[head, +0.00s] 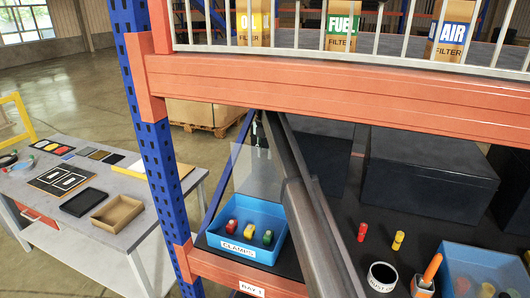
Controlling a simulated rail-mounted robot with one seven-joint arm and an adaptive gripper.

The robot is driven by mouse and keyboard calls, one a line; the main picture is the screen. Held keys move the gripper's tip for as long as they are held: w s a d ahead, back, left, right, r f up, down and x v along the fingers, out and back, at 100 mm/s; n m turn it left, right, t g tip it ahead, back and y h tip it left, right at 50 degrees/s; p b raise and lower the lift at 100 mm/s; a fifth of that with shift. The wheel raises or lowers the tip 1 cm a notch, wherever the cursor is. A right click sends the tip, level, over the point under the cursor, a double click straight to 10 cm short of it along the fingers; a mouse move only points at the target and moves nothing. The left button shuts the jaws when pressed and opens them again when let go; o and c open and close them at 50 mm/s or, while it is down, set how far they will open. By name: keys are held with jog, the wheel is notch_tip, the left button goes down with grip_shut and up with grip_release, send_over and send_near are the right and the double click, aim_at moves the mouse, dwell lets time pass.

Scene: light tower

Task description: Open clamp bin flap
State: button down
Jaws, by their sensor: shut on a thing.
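The blue clamp bin (240,247), labelled CLAMPS, sits at the left end of the lower shelf. Red, yellow and green clamps (248,231) lie in it. Its clear flap (252,178) stands raised, nearly upright, above the bin's back. My gripper (258,137) is small and dark at the flap's upper edge, just under the orange beam. It appears shut on the flap there; the fingers are too small and partly hidden to show the exact grip. My grey arm slants down from there, right of the bin.
The orange beam (330,88) and blue post (150,140) bound the bay. Right of my arm stand black boxes (425,175), a red clamp (362,231), a yellow clamp (398,240), a round container (382,277), an orange-handled tool (431,272) and another blue bin (450,259).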

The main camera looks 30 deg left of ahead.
jog(key=c, duration=0.9)
grip_release()
jog(key=shift+f, duration=0.15)
jog(key=shift+o, duration=0.2)
jog(key=shift+s+r, duration=0.15)
jog(key=shift+r, duration=3.7)
